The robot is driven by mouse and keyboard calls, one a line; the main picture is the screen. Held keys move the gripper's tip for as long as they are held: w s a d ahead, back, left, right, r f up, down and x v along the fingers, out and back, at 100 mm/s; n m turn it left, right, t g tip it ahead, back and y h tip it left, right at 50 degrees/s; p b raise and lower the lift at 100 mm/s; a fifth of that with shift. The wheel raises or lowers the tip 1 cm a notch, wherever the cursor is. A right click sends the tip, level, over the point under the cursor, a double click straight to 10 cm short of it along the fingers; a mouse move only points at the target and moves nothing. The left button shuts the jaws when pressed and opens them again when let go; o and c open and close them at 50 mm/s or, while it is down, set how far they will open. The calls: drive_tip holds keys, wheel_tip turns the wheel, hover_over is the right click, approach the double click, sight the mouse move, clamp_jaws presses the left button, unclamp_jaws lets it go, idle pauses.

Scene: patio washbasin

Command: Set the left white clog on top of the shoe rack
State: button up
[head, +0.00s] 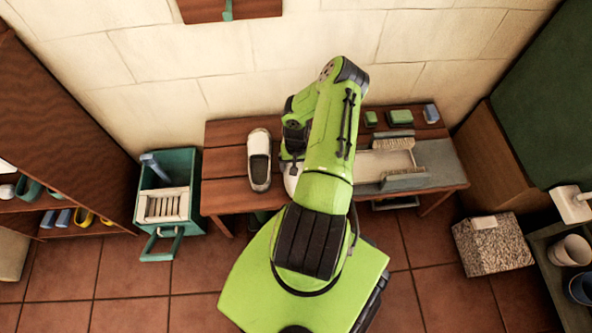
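A white clog (259,160) lies on the wooden bench (225,160), its opening facing up, just left of my arm. A second white shape (290,181), likely the other clog, is mostly hidden under my arm. My gripper (292,156) is at the end of the green arm, over the bench and close to this second shape; its fingers are hidden, so I cannot see whether they hold anything. A brown wooden rack (75,100) stands at the left, with several coloured shoes on its lower shelves.
A teal bin (178,160) with a white slatted insert stands between rack and bench. A grey basin area with a brush (393,144) and green blocks (400,117) is on the bench's right. A speckled block (493,243) and cups (570,250) are at the right. A wall runs behind.

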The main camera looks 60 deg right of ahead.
drive_tip(key=c, duration=0.6)
wheel_tip(320, 180, up, 10)
drive_tip(key=p, duration=0.3)
drive_tip(key=shift+p, duration=0.35)
